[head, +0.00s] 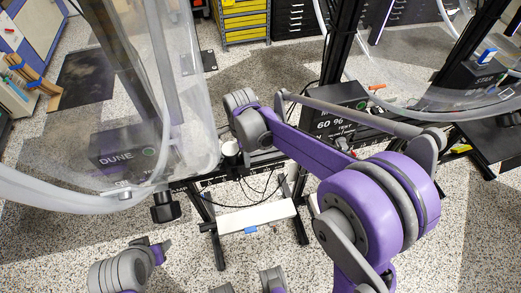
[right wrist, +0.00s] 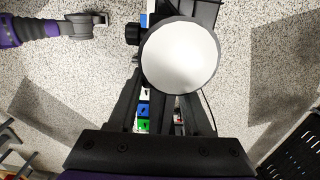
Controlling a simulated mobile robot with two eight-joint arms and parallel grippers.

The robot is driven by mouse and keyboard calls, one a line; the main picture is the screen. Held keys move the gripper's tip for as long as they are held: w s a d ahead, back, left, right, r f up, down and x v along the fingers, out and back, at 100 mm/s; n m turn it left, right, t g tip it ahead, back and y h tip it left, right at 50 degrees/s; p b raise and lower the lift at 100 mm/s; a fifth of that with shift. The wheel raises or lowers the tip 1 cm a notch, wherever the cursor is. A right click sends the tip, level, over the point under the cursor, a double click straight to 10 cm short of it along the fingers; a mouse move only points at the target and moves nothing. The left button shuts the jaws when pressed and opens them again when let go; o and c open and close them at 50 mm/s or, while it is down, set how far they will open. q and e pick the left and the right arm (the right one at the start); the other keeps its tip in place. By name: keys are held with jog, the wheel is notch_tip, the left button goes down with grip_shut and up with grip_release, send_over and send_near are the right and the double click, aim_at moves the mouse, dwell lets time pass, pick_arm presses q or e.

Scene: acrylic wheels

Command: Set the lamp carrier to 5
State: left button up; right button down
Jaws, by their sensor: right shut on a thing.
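A black cylinder with a round white top, which looks like the lamp carrier (head: 231,150), stands upright on the dark rail (head: 262,160) between the clear wheels. In the right wrist view its white disc (right wrist: 180,58) fills the upper middle. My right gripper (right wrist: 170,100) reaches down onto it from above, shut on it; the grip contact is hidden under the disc. The rail bears small white marks, too small to read here. My left gripper (head: 158,247) is low at the left, away from the rail; its jaws are unclear.
A large clear wheel (head: 195,95) labelled DUNE stands left of the rail, another clear wheel (head: 425,98) right. A black box (head: 338,108) reading "60 %" stands behind the rail. A black knob (head: 165,207) sits at the rail's left end. A white crossbar (head: 257,216) lies below.

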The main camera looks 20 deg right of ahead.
jog(key=shift+a, duration=0.2)
jog(key=shift+c, duration=1.6)
grip_release()
jog(key=shift+r+p, duration=0.35)
jog(key=shift+r, duration=3.45)
